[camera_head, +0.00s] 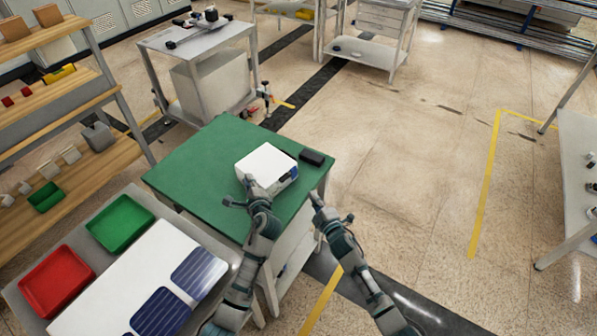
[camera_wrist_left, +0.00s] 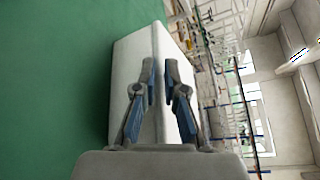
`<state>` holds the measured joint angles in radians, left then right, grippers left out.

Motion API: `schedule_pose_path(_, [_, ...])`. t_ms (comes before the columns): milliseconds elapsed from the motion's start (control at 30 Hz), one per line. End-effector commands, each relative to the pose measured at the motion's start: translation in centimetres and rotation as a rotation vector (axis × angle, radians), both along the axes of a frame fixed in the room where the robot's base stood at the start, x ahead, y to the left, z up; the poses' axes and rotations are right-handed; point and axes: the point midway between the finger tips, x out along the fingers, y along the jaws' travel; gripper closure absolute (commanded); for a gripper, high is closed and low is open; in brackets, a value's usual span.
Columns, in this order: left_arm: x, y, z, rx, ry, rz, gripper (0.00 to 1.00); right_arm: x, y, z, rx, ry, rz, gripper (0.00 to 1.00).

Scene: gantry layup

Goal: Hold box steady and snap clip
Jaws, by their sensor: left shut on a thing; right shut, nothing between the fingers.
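A white box (camera_head: 266,164) with a dark and blue front face stands on the green table top (camera_head: 205,165). My left gripper (camera_head: 249,184) is at the box's near left corner. In the left wrist view my left gripper (camera_wrist_left: 160,85) is closed on an edge of the white box (camera_wrist_left: 126,70), one finger on each side. A small black block (camera_head: 312,157), which may be the clip, lies on the green top to the right of the box. My right gripper (camera_head: 322,205) is shut and empty, at the table's right edge, apart from box and block.
A bench at the lower left bears a red tray (camera_head: 58,283), a green tray (camera_head: 120,224) and a white panel with dark blue cells (camera_head: 198,272). Wooden shelves (camera_head: 50,100) stand at the left. A grey cart (camera_head: 200,45) stands behind. Floor to the right is open.

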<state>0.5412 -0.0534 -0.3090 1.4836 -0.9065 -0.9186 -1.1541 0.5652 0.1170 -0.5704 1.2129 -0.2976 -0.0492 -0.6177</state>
Motion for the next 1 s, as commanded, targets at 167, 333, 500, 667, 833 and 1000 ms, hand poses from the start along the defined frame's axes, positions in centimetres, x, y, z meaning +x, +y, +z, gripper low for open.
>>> schedule_pose_path(167, [-0.4,-0.1,-2.2,-0.007,0.04,0.0,0.61,0.0,0.0,-0.3,0.0,0.001,0.0,1.0])
schedule_pose_path(333, [-0.4,-0.2,-2.1,-0.006,0.038,-0.001,0.61,0.0,0.0,-0.2,-0.001,0.002,0.0,1.0])
schedule_pose_path(500, [-0.4,-0.2,-2.0,-0.005,0.037,-0.002,0.61,-0.1,0.0,-0.2,-0.001,0.002,0.0,1.0])
schedule_pose_path(667, [-0.9,-0.4,-1.9,-0.005,0.036,-0.003,0.61,-0.1,0.0,-0.2,-0.001,0.002,0.0,1.0])
schedule_pose_path(833, [-3.1,-1.4,-1.2,-0.007,0.033,-0.002,0.61,-0.1,0.0,-0.2,-0.002,0.003,-0.001,1.0])
schedule_pose_path(1000, [-5.6,-2.4,-0.5,-0.007,0.028,-0.002,0.61,-0.1,0.0,-0.2,-0.002,0.003,-0.001,1.0])
